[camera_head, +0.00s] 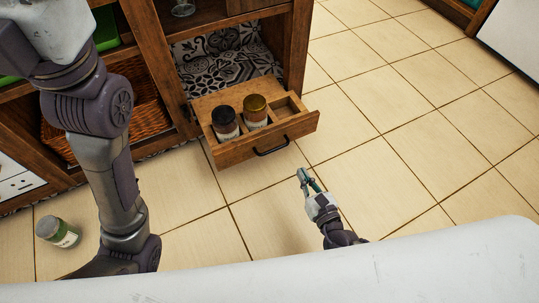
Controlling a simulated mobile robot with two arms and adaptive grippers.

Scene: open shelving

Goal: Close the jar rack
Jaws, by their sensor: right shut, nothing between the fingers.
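A wicker basket (150,100) sits in the shelving behind my left arm. The tiled floor (400,120) to the right is clear.

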